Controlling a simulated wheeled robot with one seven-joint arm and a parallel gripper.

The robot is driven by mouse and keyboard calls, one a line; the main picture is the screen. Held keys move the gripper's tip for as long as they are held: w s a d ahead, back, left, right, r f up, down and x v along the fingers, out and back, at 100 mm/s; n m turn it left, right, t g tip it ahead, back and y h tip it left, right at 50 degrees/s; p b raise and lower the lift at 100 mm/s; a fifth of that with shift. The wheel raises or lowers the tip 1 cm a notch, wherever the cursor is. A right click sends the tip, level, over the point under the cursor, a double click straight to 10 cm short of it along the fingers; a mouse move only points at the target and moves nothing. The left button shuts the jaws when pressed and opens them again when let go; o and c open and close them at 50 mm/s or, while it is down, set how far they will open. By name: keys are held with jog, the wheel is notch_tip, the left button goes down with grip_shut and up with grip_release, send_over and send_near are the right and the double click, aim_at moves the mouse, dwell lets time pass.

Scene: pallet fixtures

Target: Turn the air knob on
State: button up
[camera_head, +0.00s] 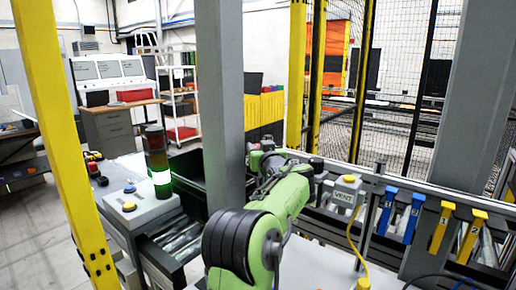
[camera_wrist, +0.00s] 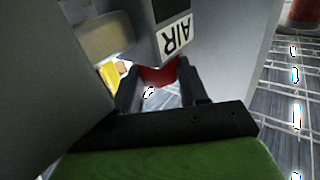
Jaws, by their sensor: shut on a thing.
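In the wrist view, the red air knob (camera_wrist: 160,77) sits just below a white label reading AIR (camera_wrist: 176,38). My gripper (camera_wrist: 159,70) has its two black fingers on either side of the red knob and is shut on it. The knob's upper part is hidden by the labelled housing. Its exact angle is hard to tell. In the head view, my green arm reaches forward to the grey post, and the knob cannot be made out there.
A grey post (camera_head: 222,100) stands close to my arm. To the right are a box marked VENT (camera_head: 345,196), blue handles (camera_head: 388,208) and yellow handles (camera_head: 440,228) on a rail. A signal light (camera_head: 158,160) and a button box (camera_head: 138,206) stand left.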

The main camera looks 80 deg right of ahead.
jog(key=shift+s+d+n+t+y+p, duration=0.15)
jog(key=shift+n+t+y+p, duration=0.3)
jog(key=shift+t, duration=0.25)
jog(key=shift+n, duration=0.25)
jog(key=o, duration=1.1)
jog(key=shift+c, duration=0.2)
jog(key=b+v, duration=0.3)
jog(key=v, duration=1.2)
jog(key=shift+s+a, duration=0.25)
jog(key=shift+s, duration=0.1)
